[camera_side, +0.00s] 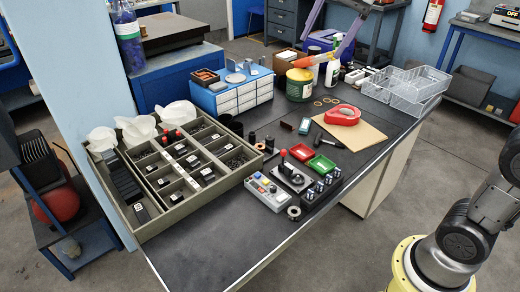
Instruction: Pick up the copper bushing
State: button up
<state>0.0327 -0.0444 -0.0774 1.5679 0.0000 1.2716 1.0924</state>
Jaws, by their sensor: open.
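No part that I can surely name as the copper bushing stands out at this size. Several thin copper-coloured rings (331,100) lie flat on the dark bench top, right of the green and yellow tub. A grey metal ring-shaped part (294,213) sits near the bench's front edge, by the control box. My arm comes in at the right edge, off the bench, and my gripper is outside the picture.
A divided tray (160,224) fills the bench's left side. A control box (267,191), red tray (301,152), green tray (322,164), red tape roll (343,115) and board (352,137) crowd the middle. Clear bins (420,82) stand back right. The front left strip is clear.

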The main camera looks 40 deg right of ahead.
jog(key=w+d+f+m+g, duration=0.1)
jog(key=w+f+m, duration=0.1)
jog(key=w, duration=0.5)
jog(key=w+d+f+m, duration=0.1)
jog(key=w+f, duration=0.1)
jog(key=w, duration=0.4)
jog(key=m+g, duration=0.2)
jog(key=g, duration=0.2)
send_over(260, 144)
jog(key=a, duration=0.1)
notch_tip(260, 144, down, 34)
jog(key=shift+s+f, duration=0.25)
jog(key=shift+f, duration=1.4)
jog(key=shift+s+f, duration=0.2)
jog(key=shift+f, duration=1.4)
jog(key=shift+c, duration=0.2)
grip_shut()
